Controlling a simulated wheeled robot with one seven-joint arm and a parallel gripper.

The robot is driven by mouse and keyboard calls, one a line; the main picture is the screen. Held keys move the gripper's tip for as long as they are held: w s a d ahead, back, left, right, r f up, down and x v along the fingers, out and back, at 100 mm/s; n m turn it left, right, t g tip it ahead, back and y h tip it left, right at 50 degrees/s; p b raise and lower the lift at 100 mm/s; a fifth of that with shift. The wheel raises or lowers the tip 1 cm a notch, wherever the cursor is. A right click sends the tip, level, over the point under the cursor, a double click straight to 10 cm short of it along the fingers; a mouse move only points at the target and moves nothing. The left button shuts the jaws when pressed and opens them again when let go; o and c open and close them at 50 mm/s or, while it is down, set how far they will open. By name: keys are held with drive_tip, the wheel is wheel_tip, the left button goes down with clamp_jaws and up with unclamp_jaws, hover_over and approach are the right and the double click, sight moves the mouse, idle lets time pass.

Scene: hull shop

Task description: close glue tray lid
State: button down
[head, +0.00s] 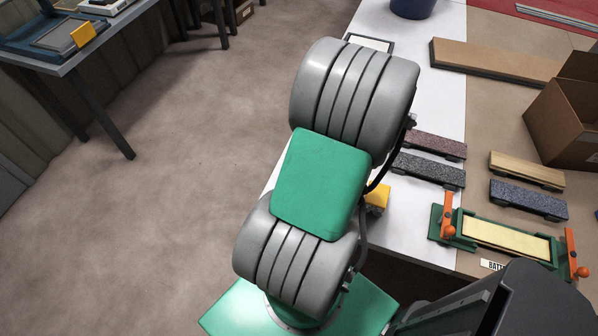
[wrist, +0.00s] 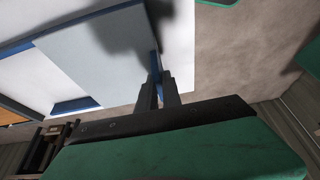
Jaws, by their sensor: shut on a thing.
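In the wrist view, my gripper (wrist: 161,86) is shut on a narrow blue edge or strip (wrist: 154,65) beside a pale grey flat panel (wrist: 88,60), which appears to be the glue tray lid. Blue rim parts (wrist: 75,105) show along the panel's lower left and upper left, likely the tray. A dark shadow falls across the panel near my fingers. The tray's inside and the lid's angle cannot be told. In the head view, my own arm fills the middle, and my gripper and the held part are hidden.
In the head view, a blue frame with a grey panel (head: 62,35) and a yellow block (head: 83,34) are on the left table. An orange-handled green fixture (head: 505,238), sanding blocks (head: 428,169) and a cardboard box (head: 566,122) are on the right bench. Bare floor (head: 180,120) lies between.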

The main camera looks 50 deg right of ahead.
drive_tip(key=shift+s+a, duration=0.15)
drive_tip(key=shift+a, duration=0.15)
drive_tip(key=c, duration=1.5)
unclamp_jaws()
drive_tip(key=shift+a, duration=0.1)
drive_tip(key=shift+v, duration=3.9)
